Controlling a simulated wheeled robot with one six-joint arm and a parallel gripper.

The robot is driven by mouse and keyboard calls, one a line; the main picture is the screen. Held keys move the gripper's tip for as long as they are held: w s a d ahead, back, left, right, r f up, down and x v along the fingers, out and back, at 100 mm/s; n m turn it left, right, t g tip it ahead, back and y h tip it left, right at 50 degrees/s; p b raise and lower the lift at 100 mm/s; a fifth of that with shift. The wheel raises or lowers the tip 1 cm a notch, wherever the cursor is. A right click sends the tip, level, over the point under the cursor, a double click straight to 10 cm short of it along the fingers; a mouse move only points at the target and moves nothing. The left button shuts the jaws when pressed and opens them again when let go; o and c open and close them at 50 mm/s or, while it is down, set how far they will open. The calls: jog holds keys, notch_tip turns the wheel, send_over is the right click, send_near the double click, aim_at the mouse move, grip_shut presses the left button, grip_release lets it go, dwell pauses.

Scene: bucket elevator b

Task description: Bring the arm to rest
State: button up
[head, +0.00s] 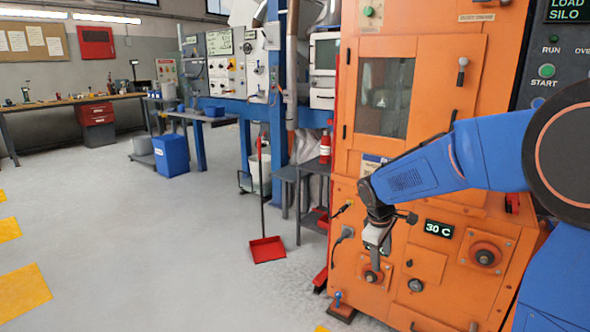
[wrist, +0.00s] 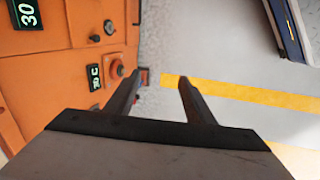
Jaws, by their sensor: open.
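My blue arm (head: 430,165) reaches in from the right in the head view, in front of the orange machine (head: 470,80). My gripper (head: 374,250) hangs at its end, pointing down, by the lower front of the machine. In the wrist view my gripper (wrist: 160,82) shows two dark fingers spread apart. Nothing is between them, and the grey floor (wrist: 230,60) shows beyond. The machine's orange front (wrist: 60,75) is to the left of the fingers in the wrist view. I cannot tell the exact gap between gripper and machine.
A 30 C display (head: 439,229) and round knobs (head: 487,256) are on the machine near my gripper. Open floor (head: 140,250) lies to the left. A yellow stripe (wrist: 260,96) crosses the floor.

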jog(key=s+d+r+m+t+y, duration=0.1)
jog(key=s+d+r+m, duration=0.2)
jog(key=s, duration=0.6)
jog(key=s+r+m, duration=0.2)
jog(key=s+r, duration=0.3)
jog(key=s, duration=0.4)
jog(key=s+f+m+t+y, duration=0.1)
jog(key=s+m, duration=0.3)
jog(key=s, duration=1.2)
jog(key=shift+f+m+t, duration=0.3)
jog(key=shift+m, duration=0.1)
